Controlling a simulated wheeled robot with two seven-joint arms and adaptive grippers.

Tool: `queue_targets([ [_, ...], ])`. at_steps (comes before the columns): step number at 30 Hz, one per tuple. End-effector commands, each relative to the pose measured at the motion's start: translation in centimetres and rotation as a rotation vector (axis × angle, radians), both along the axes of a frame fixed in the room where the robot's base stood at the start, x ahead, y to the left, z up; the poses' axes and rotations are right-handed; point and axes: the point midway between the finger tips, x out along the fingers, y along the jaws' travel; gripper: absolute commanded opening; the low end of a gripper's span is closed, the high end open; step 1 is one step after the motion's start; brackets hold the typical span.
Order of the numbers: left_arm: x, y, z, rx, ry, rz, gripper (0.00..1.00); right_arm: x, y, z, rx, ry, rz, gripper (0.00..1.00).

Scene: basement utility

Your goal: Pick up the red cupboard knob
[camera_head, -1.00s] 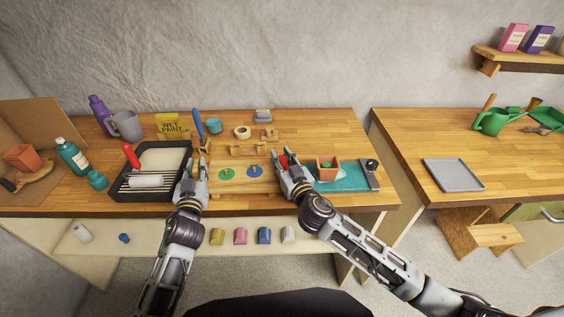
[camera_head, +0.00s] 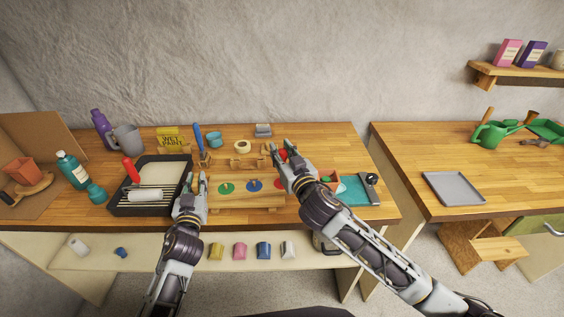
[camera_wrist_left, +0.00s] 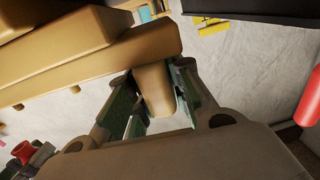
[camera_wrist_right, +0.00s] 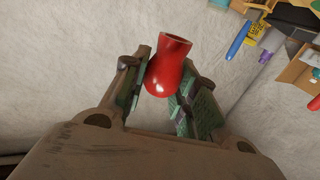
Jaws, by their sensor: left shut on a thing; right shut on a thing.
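The red cupboard knob (camera_wrist_right: 170,68) is between the fingers of my right gripper (camera_wrist_right: 165,88), which is shut on it in the right wrist view. In the head view my right gripper (camera_head: 284,160) is raised above the right end of the wooden board (camera_head: 238,208), with the knob (camera_head: 282,155) partly hidden. My left gripper (camera_head: 190,186) is at the board's left end.
A black paint tray (camera_head: 122,208) with a roller stands left of the board. A teal mat (camera_head: 352,190) with a small pot lies to the right. Wooden blocks, tape and a blue cup are behind. The right bench has clear room around a grey tray (camera_head: 453,188).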

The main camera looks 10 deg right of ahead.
Motion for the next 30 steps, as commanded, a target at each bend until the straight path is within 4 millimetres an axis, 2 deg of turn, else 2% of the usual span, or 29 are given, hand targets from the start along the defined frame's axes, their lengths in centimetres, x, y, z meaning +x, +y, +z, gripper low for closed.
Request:
queue_targets([
  [6, 0.0, 0.0, 0.0, -0.001, 0.0, 0.0, 0.0, 0.0, 0.0, 1.6, 0.0, -0.001, 0.0, 0.12],
  [21, 0.0, 0.0, 0.0, 0.0, 0.0, 0.0, 0.0, 0.0, 0.0, 1.7, 0.0, 0.0, 0.0, 0.12],
  [22, 0.0, 0.0, 0.0, 0.0, 0.0, 0.0, 0.25, 0.0, 0.0, 1.7, 0.0, 0.0, 0.0, 0.12],
  [27, 0.0, 0.0, 0.0, 0.0, 0.0, 0.0, 0.46, 0.0, 0.0, 1.7, 0.0, 0.0, 0.0, 0.12],
  [30, 0.0, 0.0, 0.0, 0.0, 0.0, 0.0, 0.46, 0.0, 0.0, 1.7, 0.0, 0.0, 0.0, 0.12],
])
